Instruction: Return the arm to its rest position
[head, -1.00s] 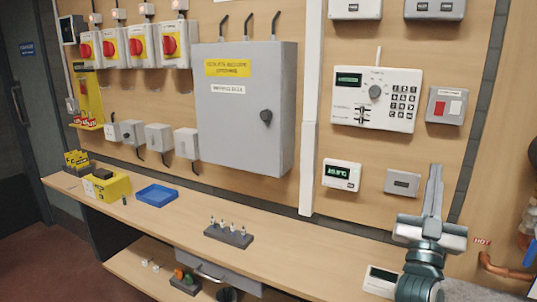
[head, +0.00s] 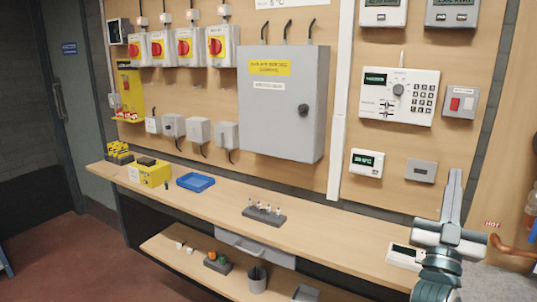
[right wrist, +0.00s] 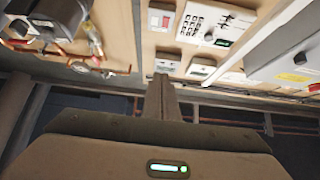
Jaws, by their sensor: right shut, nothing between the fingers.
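My right gripper (head: 453,190) stands upright at the lower right of the head view, its fingers together and empty, pointing up in front of the wall panel. In the right wrist view the shut fingers (right wrist: 161,97) show in the middle, with nothing between them. In the head view the gripper overlaps the right end of the bench (head: 330,232); I cannot tell its exact distance from it. My left gripper is not in view.
The wall holds a grey cabinet (head: 281,110), a white keypad controller (head: 400,95) and red rotary switches (head: 183,47). The bench carries a blue tray (head: 195,182), a yellow box (head: 150,174) and a dark rack (head: 264,216). Copper pipes (head: 512,248) are at the far right.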

